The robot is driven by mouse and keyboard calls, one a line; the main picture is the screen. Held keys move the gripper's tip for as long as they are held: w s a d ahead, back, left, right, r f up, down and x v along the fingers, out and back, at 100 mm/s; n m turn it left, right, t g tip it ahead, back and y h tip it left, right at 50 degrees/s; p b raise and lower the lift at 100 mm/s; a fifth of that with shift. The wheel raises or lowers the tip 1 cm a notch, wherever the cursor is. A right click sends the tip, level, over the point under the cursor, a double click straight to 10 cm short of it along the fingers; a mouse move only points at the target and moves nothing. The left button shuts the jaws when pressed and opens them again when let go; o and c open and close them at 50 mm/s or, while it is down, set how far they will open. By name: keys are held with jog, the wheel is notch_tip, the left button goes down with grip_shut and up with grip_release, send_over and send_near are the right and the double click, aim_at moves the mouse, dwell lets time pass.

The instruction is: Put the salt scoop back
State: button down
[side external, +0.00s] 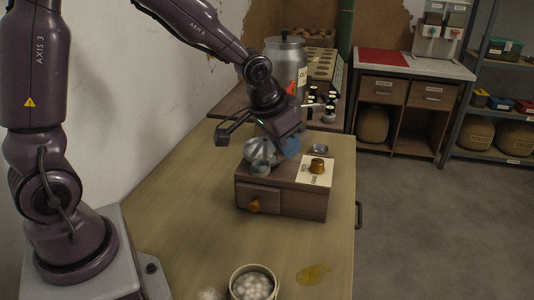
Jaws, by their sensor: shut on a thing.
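My gripper (270,148) is over the left part of the top of a wooden box (305,203) with a small drawer, on the near table. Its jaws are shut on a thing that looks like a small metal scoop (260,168). The scoop's bowl hangs at the box's top left edge; I cannot tell whether it touches the box. The wrist hides the handle and most of the fingers. A second small metal cup (319,149) is at the back right of the box top. A brown stopper-like piece (318,165) sits on a pale printed card (314,176) there.
A round tub of white balls (253,284) stands at the table's front, with a yellow spill (312,274) to its right. Small dark bottles (322,106) and a large metal can (286,65) stand behind. The tabletop left of the box is clear.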

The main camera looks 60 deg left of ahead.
jog(key=shift+d, duration=0.4)
jog(key=s+d+f+m+g, duration=0.1)
jog(key=s+d+f, duration=0.15)
jog(key=d, duration=0.35)
jog(key=s+d+f+m+g, duration=0.1)
jog(key=s+d+f, duration=0.1)
jog(key=s+d, duration=0.25)
jog(key=s+d+f+n+g, duration=0.2)
jog(key=s+f+n, duration=0.3)
jog(key=s+n, duration=0.6)
jog(key=w+d+f, duration=0.2)
jog(key=w+f, duration=0.1)
jog(key=w, duration=0.1)
jog(key=w+d+f, duration=0.2)
jog(key=w+f, duration=0.1)
jog(key=w, duration=0.1)
jog(key=w+d+f, duration=0.2)
jog(key=w+f, duration=0.1)
jog(key=shift+w+d+f, duration=0.35)
jog(key=shift+w+d, duration=0.05)
jog(key=shift+w+d+f, duration=0.1)
jog(key=shift+w+f, duration=0.05)
jog(key=shift+f, duration=0.8)
jog(key=shift+w+d+f, duration=0.1)
jog(key=shift+f, duration=0.8)
